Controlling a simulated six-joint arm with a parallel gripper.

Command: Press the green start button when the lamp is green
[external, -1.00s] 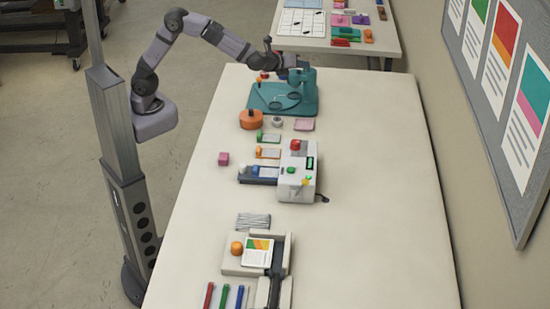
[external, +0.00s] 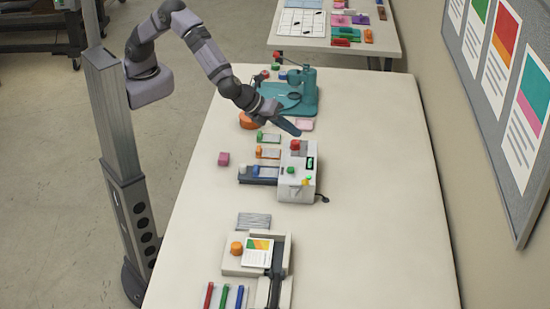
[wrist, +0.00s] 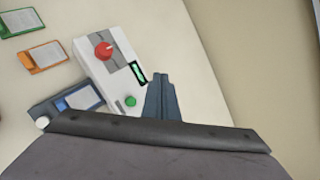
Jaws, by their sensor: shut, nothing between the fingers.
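The white laminator (external: 299,190) stands on the table, with a red knob (external: 295,145) at its far end. The green start button (external: 291,170) is on its top; it also shows in the wrist view (wrist: 130,101). A dark panel with a lit green strip (wrist: 137,72) sits beside the button; I cannot tell whether this is the lamp. A small yellow and green part (external: 305,182) is near the front edge. My gripper (external: 296,130) is shut and empty, above the table just beyond the laminator's far end. In the wrist view its fingers (wrist: 161,80) appear right of the button, apart from it.
A dark blue tray (external: 258,175) adjoins the laminator's left side. Orange (external: 268,153) and green-edged (external: 269,137) trays lie farther back. A teal press (external: 304,88) stands behind my gripper. The table's right side is clear.

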